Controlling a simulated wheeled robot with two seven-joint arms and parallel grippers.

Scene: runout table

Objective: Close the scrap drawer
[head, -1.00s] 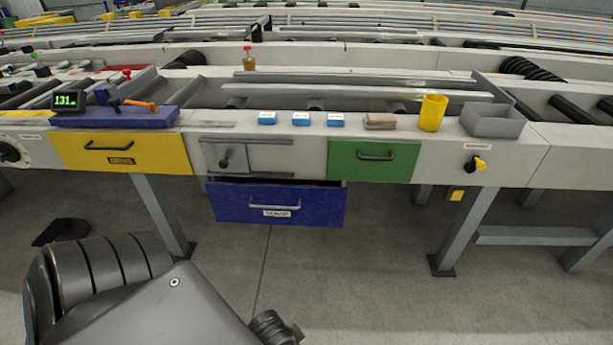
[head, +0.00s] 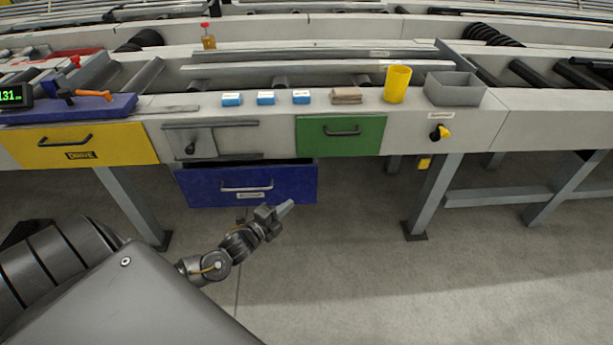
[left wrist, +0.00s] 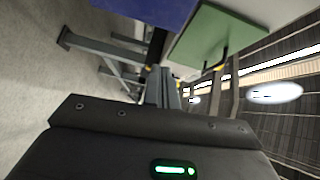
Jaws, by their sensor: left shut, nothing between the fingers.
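The blue drawer (head: 245,190) with a grey bar handle and a white label hangs low under the table front in the head view. Its label is too small to read. It stands out, with a dark gap above its front panel. My left gripper (head: 286,209) is shut and empty, just below and in front of the drawer's lower right part. I cannot tell whether it touches. In the left wrist view the blue panel (left wrist: 150,8) shows at the top, with the shut fingers (left wrist: 165,85) pointing up the picture. My right gripper is not in view.
A green drawer (head: 341,137) and a yellow drawer (head: 80,146) are flush in the table front. A sliding grey panel (head: 212,141) sits between them. Table legs (head: 433,195) stand at either side. The tabletop holds blue boxes, a yellow cup (head: 397,84) and a grey bin (head: 455,89).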

